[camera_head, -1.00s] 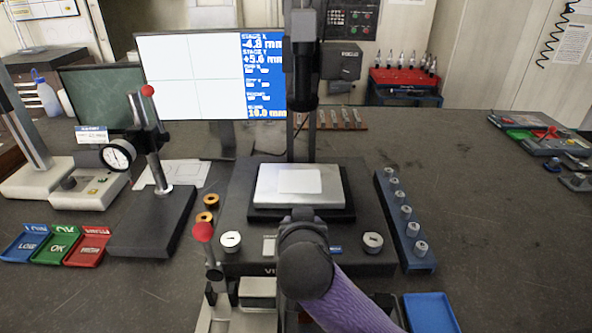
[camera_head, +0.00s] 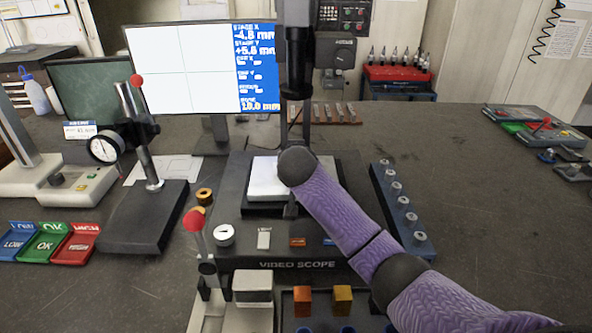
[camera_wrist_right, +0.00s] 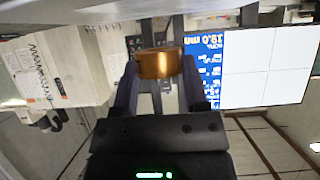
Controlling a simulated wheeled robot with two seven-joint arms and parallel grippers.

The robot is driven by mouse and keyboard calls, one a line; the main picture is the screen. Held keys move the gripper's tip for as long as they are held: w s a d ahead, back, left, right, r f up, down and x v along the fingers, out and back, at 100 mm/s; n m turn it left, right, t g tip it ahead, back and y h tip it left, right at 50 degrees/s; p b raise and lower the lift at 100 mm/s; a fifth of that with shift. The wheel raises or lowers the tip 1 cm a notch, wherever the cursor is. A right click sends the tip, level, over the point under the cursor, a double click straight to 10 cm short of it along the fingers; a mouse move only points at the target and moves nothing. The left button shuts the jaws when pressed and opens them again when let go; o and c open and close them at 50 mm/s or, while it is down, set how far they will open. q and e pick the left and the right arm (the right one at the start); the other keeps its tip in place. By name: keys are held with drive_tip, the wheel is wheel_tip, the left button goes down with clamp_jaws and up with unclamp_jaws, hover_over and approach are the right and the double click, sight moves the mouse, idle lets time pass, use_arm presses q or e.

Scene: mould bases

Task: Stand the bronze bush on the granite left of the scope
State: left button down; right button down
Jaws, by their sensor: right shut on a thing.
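The bronze bush (camera_wrist_right: 160,64) is a short, shiny ring between the fingertips of my right gripper (camera_wrist_right: 158,72) in the right wrist view. The gripper is shut on it, with no surface touching the bush visible there. In the head view my right forearm reaches over the video scope (camera_head: 308,264), and its wrist hides the fingers and bush. A dark granite base (camera_head: 150,222) carries a dial gauge stand left of the scope. A bronze ring (camera_head: 204,195) lies between base and scope; another is mostly hidden behind a red knob. My left gripper is not in view.
The dial gauge (camera_head: 104,148) and its post overhang the granite. Blue, green and red trays (camera_head: 45,243) stand left of it. A red-knobbed lever (camera_head: 195,220) rises at the scope's front left. A block with several pins (camera_head: 400,212) lies right of the scope.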

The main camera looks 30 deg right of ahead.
drive_tip(key=shift+w+d+f, duration=0.2)
drive_tip(key=shift+w+f, duration=0.1)
drive_tip(key=shift+f, duration=0.3)
drive_tip(key=shift+w+d+f, duration=0.15)
drive_tip(key=shift+w+f, duration=0.15)
drive_tip(key=shift+f, duration=0.3)
drive_tip(key=shift+s+f, duration=0.1)
drive_tip(key=shift+f, duration=0.25)
drive_tip(key=shift+f, duration=0.2)
drive_tip(key=shift+c, duration=0.5)
unclamp_jaws()
